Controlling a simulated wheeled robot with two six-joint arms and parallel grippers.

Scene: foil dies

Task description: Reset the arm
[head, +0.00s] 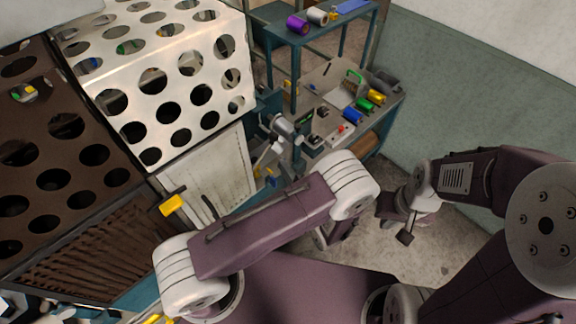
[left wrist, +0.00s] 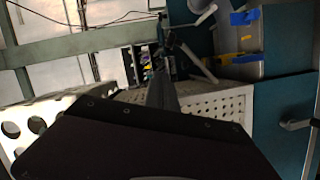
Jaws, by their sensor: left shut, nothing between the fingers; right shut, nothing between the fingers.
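My left arm (head: 265,225) crosses the lower middle of the head view. Its wrist end is bent down below the white joint and is partly hidden by the arm link. In the left wrist view, the dark body of my left gripper fills the lower middle, and its narrow fingers (left wrist: 161,90) are together with nothing held. My right arm (head: 470,175) comes in from the right in the head view. My right gripper (head: 405,235) hangs over bare floor, shut and empty.
A white cabinet with round holes (head: 205,60) and a brown perforated one (head: 70,150) stand at left. A bench (head: 325,75) behind my left arm carries colored foil rolls and tools. A teal table (head: 318,38) stands at the back. Grey floor (head: 450,240) is free around my right gripper.

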